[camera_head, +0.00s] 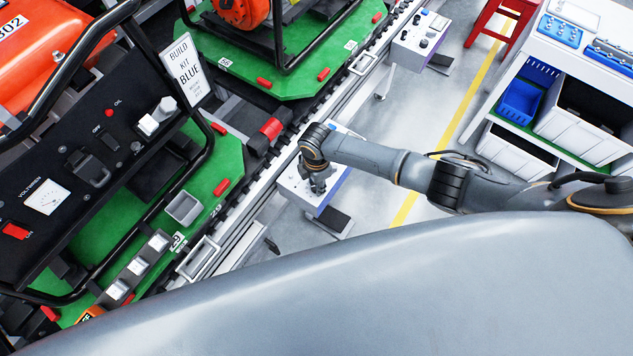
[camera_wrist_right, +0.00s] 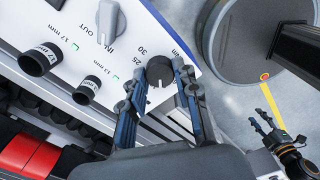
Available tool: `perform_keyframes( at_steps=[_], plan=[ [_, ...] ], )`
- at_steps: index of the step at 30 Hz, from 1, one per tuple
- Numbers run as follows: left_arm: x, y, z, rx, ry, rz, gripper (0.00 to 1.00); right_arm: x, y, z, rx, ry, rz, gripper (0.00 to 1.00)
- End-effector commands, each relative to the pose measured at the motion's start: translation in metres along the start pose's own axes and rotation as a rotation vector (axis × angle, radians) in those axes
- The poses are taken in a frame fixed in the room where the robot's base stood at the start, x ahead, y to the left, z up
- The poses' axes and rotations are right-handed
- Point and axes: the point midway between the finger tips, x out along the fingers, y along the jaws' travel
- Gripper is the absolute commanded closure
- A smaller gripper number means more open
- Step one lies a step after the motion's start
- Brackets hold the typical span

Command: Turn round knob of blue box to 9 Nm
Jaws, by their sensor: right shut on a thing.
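The blue-edged white box (camera_head: 292,186) stands beside the conveyor in the head view, partly covered by my right gripper (camera_head: 318,186). In the right wrist view, its white top (camera_wrist_right: 72,67) carries a round black knob (camera_wrist_right: 160,70) with a white mark and printed numbers, including 25 and 30. My right gripper (camera_wrist_right: 157,80) has its fingers on both sides of this knob and is shut on it. The exact setting is not readable. My left gripper (camera_wrist_right: 263,124) shows at the right of the wrist view, fingers apart and empty; it is out of the head view.
The box top also has a grey IN/OUT lever (camera_wrist_right: 107,22) and two black sockets, one marked 17 mm (camera_wrist_right: 40,59). A conveyor (camera_head: 235,225) with green pallets runs alongside. Another control box (camera_head: 419,38) stands farther back. Open floor lies to the right.

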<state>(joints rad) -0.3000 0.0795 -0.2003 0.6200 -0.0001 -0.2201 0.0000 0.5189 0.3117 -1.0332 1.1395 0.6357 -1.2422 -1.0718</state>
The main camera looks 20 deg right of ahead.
Motion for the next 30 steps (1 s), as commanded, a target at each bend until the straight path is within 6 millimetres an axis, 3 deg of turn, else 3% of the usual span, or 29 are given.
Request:
perform_keyframes(
  at_steps=[12,28,29,30],
  plan=[
    [0.0037,0.0,0.0003,0.0,0.0,0.0,0.6,0.0005,-0.0005,-0.001,-0.175,0.002,0.0,1.0],
    [0.0039,-0.0001,0.0003,0.0,0.0,0.0,0.6,0.0003,-0.0006,-0.0011,-0.195,0.002,-0.001,1.0],
    [0.0039,-0.0001,0.0003,0.0,0.0,0.0,0.6,0.0003,-0.0007,-0.0012,-0.194,0.002,-0.001,0.63],
    [0.0039,-0.0001,0.0003,0.0,0.0,0.0,0.6,0.0003,-0.0007,-0.0011,-0.194,0.002,-0.001,0.55]
  ],
)
